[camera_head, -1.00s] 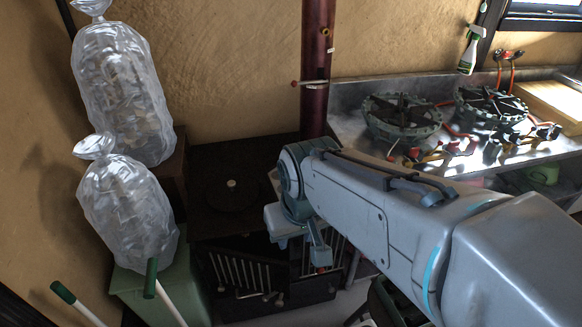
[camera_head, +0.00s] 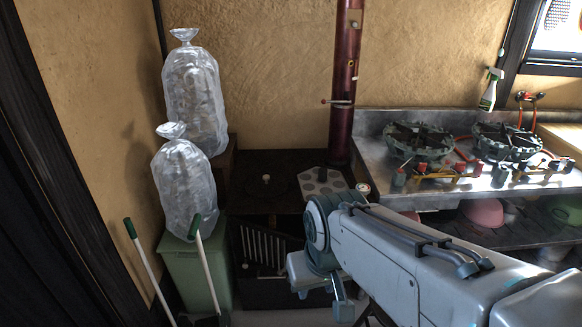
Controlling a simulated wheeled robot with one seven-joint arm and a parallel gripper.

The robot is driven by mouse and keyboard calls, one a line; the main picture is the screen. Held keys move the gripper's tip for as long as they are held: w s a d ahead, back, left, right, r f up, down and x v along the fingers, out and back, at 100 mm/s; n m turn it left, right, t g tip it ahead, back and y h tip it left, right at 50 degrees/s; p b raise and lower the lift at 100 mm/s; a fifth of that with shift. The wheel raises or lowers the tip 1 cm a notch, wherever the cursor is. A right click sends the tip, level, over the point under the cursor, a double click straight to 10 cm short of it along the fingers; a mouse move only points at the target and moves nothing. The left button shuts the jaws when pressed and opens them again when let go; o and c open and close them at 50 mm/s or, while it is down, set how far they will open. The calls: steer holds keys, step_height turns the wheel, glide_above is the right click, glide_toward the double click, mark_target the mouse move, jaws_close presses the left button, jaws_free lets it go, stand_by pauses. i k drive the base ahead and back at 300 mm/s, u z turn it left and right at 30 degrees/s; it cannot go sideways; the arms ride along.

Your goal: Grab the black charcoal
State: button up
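I cannot make out any black charcoal for certain. A dark, low stove (camera_head: 250,205) stands against the back wall, and its shadowed front has pale upright bars (camera_head: 265,246). My arm reaches in from the lower right and covers part of the stove's right side. My gripper (camera_head: 325,296) hangs at the arm's end in front of the stove. Its fingers are small and partly hidden, so I cannot tell whether they are open or shut, and nothing shows in them.
Two clear plastic bags (camera_head: 195,100) (camera_head: 184,190) stand at left, the nearer on a green bin (camera_head: 190,270). Green-tipped poles (camera_head: 152,268) lean before it. A dark red pipe (camera_head: 345,80) rises behind. A metal counter with gas burners (camera_head: 420,140) fills the right.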

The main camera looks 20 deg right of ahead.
mark_target(323, 172)
steer(key=i, duration=1.65)
steer(key=u, duration=0.05)
